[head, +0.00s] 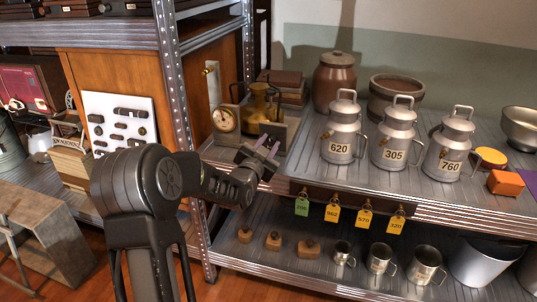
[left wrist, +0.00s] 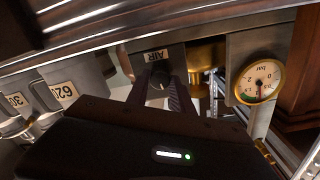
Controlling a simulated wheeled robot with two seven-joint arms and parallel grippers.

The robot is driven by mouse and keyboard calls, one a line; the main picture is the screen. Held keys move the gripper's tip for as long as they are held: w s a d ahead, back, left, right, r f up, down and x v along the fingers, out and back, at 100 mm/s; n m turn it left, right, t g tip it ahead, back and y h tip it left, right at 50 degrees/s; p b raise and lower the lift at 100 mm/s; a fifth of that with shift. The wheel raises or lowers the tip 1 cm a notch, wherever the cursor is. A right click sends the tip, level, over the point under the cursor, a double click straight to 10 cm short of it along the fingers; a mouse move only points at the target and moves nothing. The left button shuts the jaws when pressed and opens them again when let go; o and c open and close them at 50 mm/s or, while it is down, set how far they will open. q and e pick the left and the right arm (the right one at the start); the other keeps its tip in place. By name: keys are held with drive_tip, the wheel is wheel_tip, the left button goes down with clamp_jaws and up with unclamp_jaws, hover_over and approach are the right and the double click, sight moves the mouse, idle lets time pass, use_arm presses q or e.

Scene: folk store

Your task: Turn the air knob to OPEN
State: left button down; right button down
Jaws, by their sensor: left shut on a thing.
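The air knob (left wrist: 158,79) is a small dark round knob on a dark panel, under a white label (left wrist: 155,56) reading AIR, upside down in the left wrist view. My left gripper (head: 266,149) reaches from the left to the panel at the shelf's left end. In the left wrist view its two fingers (left wrist: 161,90) are shut on the knob, one on each side. I cannot read any OPEN mark or tell the knob's setting. In the head view the gripper hides the knob. My right gripper is in neither view.
A pressure gauge (head: 224,119) and a brass vessel (head: 262,101) stand beside the panel. Milk cans numbered 620 (head: 340,130), 305 (head: 394,137) and 760 (head: 449,150) stand to the right. A metal post (head: 182,120) rises left of the gauge. Tags (head: 333,212) hang below.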

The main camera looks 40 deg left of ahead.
use_arm(q)
drive_tip(key=shift+f+m+b, duration=0.25)
drive_tip(key=shift+m+b, duration=0.55)
drive_tip(key=shift+m, duration=0.2)
drive_tip(key=m+b, duration=0.2)
drive_tip(key=m, duration=0.1)
drive_tip(key=shift+d+r+m+b, duration=0.1)
drive_tip(key=shift+m+b, duration=0.2)
drive_tip(key=shift+m+y+b, duration=0.3)
drive_tip(key=shift+m+b, duration=0.2)
drive_tip(key=shift+m, duration=0.7)
drive_tip(key=shift+r+m, duration=0.1)
drive_tip(key=shift+m, duration=1)
drive_tip(key=c, duration=1.1)
unclamp_jaws()
